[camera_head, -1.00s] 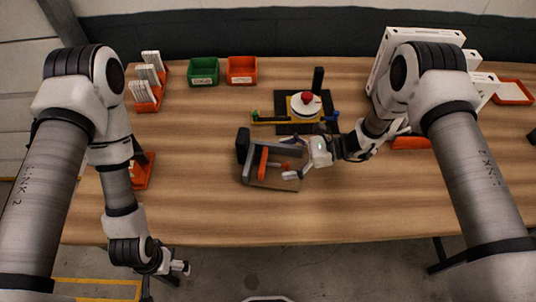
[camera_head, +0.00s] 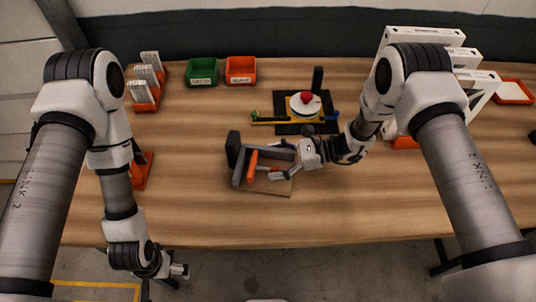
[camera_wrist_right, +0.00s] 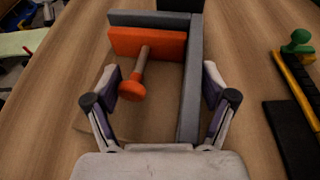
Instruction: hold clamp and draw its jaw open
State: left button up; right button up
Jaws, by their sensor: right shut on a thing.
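The clamp lies on the table in the middle of the head view, with a dark end block (camera_head: 233,150), a grey bar (camera_wrist_right: 189,90) and an orange jaw (camera_head: 252,167). In the right wrist view the orange jaw (camera_wrist_right: 150,43) stands close to the grey fixed jaw (camera_wrist_right: 155,20); a rod with an orange knob (camera_wrist_right: 132,90) points toward my wrist. My left gripper (camera_head: 182,270) hangs off the table's front edge, too small to read.
A dark fixture with a white round part and red knob (camera_head: 306,98) stands behind the clamp. Green (camera_head: 203,72) and orange (camera_head: 241,71) bins sit at the back. White boxed filters (camera_head: 440,37) stand at the back right. The table's front middle is clear.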

jog(key=o, duration=0.7)
jog(key=v, duration=1.2)
